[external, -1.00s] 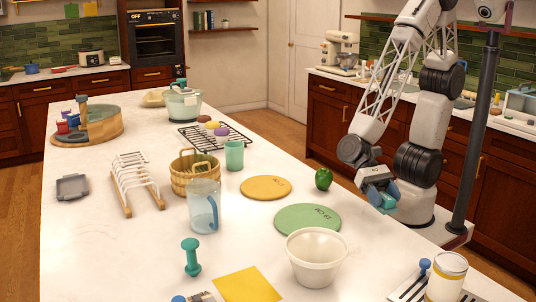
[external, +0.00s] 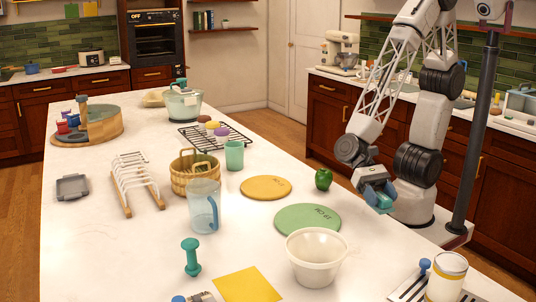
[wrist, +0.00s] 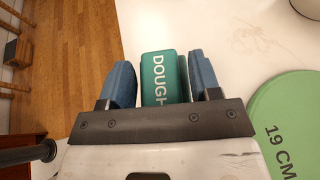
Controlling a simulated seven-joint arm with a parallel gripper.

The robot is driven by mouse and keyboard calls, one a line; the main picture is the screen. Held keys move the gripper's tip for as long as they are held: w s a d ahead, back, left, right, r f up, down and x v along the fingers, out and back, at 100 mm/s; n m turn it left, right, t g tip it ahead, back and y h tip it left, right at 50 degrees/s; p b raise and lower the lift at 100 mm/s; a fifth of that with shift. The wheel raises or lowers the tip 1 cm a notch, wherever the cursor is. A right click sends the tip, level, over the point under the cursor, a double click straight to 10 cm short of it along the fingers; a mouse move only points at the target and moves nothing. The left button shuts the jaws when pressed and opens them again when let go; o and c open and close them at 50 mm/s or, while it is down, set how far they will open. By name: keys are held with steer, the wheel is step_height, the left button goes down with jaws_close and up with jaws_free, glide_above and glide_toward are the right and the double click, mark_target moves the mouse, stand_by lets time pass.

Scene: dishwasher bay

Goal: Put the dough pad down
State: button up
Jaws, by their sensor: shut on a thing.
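The dough pad (wrist: 163,78) is a teal block with white "DOUGH" lettering. It sits between the blue fingers of my gripper (wrist: 162,70) in the wrist view, and my gripper is shut on it. In the external view my gripper (external: 378,196) points down at the right edge of the white counter (external: 130,250), with the pad (external: 382,204) showing at its tip. The fingers hide part of the pad there. I cannot tell whether the pad touches the counter.
A green round mat (external: 306,219) marked 19 CM lies left of my gripper; in the wrist view it is at the right (wrist: 285,120). A green pepper (external: 323,179), an orange mat (external: 266,188) and a cream bowl (external: 316,262) stand nearby. The counter's edge drops to the floor (wrist: 75,60).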

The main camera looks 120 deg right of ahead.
steer(key=w+d+m+t, duration=0.1)
steer(key=w+d, duration=0.1)
steer(key=w, duration=0.5)
steer(key=w+d, duration=0.3)
steer(key=w, duration=0.5)
steer(key=w+d+m+t, duration=0.1)
steer(key=w+d, duration=0.2)
steer(key=w, duration=0.5)
steer(key=shift+w+r+m+t+h, duration=0.1)
steer(key=shift+w+m+t+h, duration=0.1)
steer(key=shift+m+t+h, duration=0.15)
steer(key=shift+w+a, duration=0.1)
steer(key=shift+w, duration=0.05)
glide_above(248, 257)
steer(key=shift+w+f, duration=0.1)
steer(key=shift+f, duration=0.65)
steer(key=shift+f, duration=0.15)
steer(key=shift+f, duration=1.6)
steer(key=shift+f, duration=0.15)
steer(key=o, duration=0.9)
